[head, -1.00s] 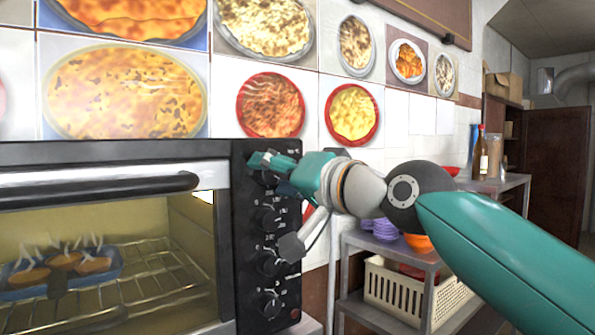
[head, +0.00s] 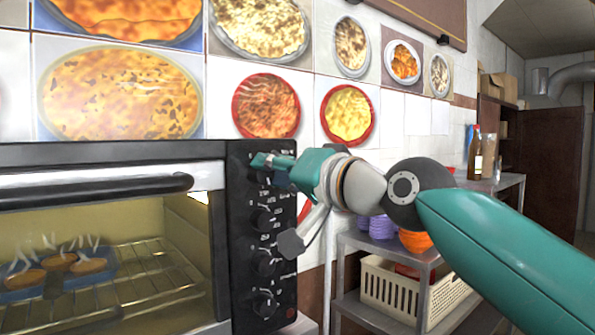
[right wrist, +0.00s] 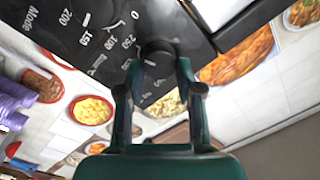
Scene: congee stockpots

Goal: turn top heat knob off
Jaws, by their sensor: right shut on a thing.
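The oven's black control panel (head: 241,270) carries a column of several black knobs. The top heat knob (right wrist: 157,48) shows in the right wrist view as a dark round knob between my fingertips, with temperature numbers printed around it. In the head view it is mostly hidden behind the fingers. My right gripper (head: 263,163) reaches the top of the panel from the right. In the right wrist view its two fingers (right wrist: 157,76) are shut on the knob from both sides. The knob's pointer cannot be read. My left gripper is not in view.
Lower knobs (head: 264,219) sit just below my right gripper. The oven door handle (head: 100,188) juts out to the left. Behind the glass, a steaming blue dish (head: 95,284) stands on the rack. A metal shelf (head: 385,250) with a cream basket (head: 400,292) stands right.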

